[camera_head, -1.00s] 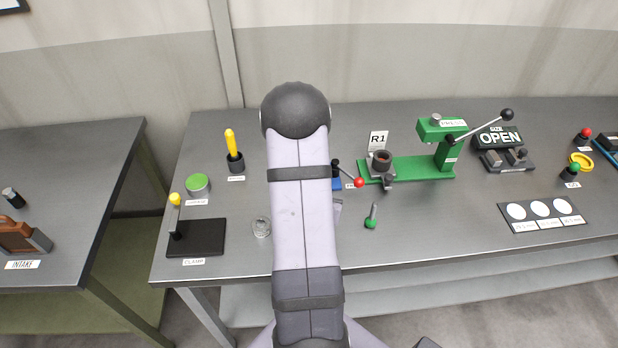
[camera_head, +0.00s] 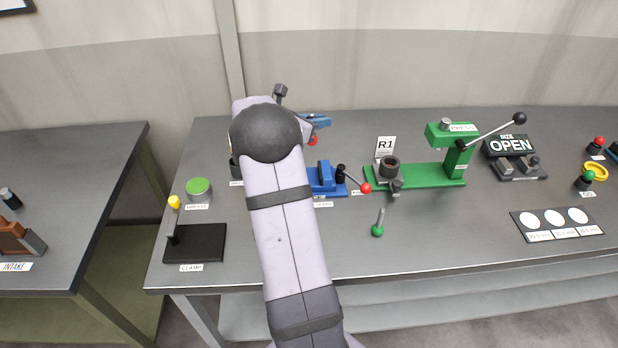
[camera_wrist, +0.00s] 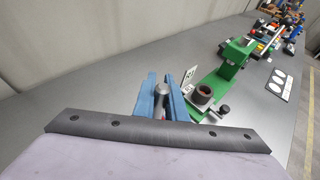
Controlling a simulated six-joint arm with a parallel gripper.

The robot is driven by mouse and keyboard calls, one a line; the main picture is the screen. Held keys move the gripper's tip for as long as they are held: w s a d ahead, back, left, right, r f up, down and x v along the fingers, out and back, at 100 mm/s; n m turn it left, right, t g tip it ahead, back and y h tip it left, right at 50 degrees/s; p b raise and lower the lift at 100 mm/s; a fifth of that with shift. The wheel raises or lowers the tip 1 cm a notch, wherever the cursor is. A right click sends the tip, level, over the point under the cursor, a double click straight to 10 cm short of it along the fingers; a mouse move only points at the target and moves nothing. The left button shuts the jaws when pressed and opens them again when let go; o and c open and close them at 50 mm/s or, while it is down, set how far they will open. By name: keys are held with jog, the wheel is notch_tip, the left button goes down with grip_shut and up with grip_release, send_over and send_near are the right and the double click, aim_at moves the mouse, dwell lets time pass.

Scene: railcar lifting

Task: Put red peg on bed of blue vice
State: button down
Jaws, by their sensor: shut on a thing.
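My gripper (camera_head: 318,121) is behind my arm's elbow, above the back part of the table, and its blue fingers also show in the wrist view (camera_wrist: 161,100). It is shut on the red peg (camera_head: 313,141), of which only a small red part shows below the fingers. In the wrist view the peg (camera_wrist: 160,89) stands between the fingers with a grey round end and a reddish side. The blue vice (camera_head: 325,176) stands on the table below and in front of the gripper. My arm hides its left part. The peg is apart from the vice.
Right of the vice are a lever with a red ball (camera_head: 365,188) and the green press (camera_head: 430,174) with a dark cup (camera_head: 389,166). A green-knobbed lever (camera_head: 378,228) is in front. The clamp plate (camera_head: 196,243) and green button (camera_head: 198,188) are at left.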

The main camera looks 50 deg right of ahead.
jog(key=shift+w+a+f, duration=0.1)
jog(key=shift+w+f, duration=0.1)
jog(key=shift+f, duration=0.5)
jog(key=shift+w+a+f, duration=0.1)
jog(key=shift+w+f, duration=0.05)
jog(key=shift+f, duration=0.55)
jog(key=shift+f, duration=0.1)
jog(key=p, duration=0.3)
send_over(316, 170)
jog(key=shift+s+f, duration=0.1)
jog(key=shift+f, duration=4.85)
jog(key=shift+f, duration=0.2)
jog(key=c, duration=1.8)
grip_release()
jog(key=shift+r, duration=0.15)
